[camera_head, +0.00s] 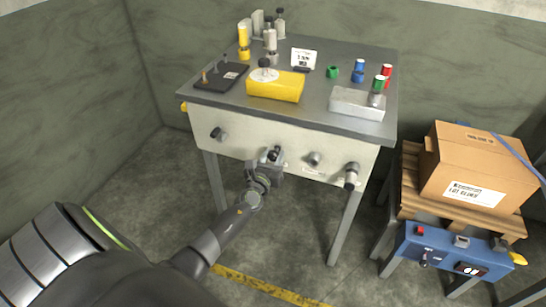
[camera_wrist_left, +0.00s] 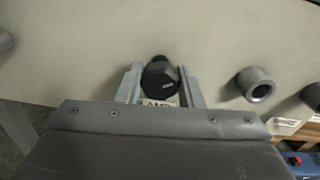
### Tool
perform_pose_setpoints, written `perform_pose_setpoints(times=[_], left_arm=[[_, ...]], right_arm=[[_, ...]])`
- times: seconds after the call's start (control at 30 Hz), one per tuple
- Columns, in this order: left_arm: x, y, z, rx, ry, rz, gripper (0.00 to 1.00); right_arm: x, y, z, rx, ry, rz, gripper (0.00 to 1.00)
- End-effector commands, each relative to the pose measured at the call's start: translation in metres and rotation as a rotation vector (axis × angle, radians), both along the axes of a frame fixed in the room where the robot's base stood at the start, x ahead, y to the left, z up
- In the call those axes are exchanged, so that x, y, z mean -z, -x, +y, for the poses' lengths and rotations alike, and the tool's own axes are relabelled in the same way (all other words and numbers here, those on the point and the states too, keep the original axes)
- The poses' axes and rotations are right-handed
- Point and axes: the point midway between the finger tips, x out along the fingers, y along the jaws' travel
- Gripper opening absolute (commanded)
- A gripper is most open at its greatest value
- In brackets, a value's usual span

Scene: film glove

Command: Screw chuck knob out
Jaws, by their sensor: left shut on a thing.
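A dark faceted knob (camera_wrist_left: 160,79) sits on the pale front panel (camera_head: 245,143) of the workbench. My left gripper (camera_head: 271,158) reaches the panel from below. In the left wrist view its two fingers (camera_wrist_left: 160,88) stand on either side of the knob and are shut on it. A small label below the knob is partly hidden by the gripper, and I cannot read it surely. The knob's base is hidden. My right gripper is not in view.
The panel also carries a dark knob (camera_head: 219,134) at left, a grey round socket (camera_head: 314,159) and a cylindrical fitting (camera_head: 351,175) at right. A yellow block (camera_head: 275,87) and several small parts stand on the benchtop. A cardboard box (camera_head: 478,170) stands on a pallet at right.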

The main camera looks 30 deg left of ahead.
Motion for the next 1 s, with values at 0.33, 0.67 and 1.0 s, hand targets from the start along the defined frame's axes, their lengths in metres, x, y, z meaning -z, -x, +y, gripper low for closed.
perform_pose_setpoints(times=[0.33, 0.67, 1.0], left_arm=[[0.002, 0.0, 0.0, 0.0, 0.143, -0.034, 0.11], [0.003, 0.0, 0.0, 0.0, 0.433, -0.103, 0.11], [0.002, 0.0, 0.0, 0.001, 0.731, -0.176, 0.11]], right_arm=[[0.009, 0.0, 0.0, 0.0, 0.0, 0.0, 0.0], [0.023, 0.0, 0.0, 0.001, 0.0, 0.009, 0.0], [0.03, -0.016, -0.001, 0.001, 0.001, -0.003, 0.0]])
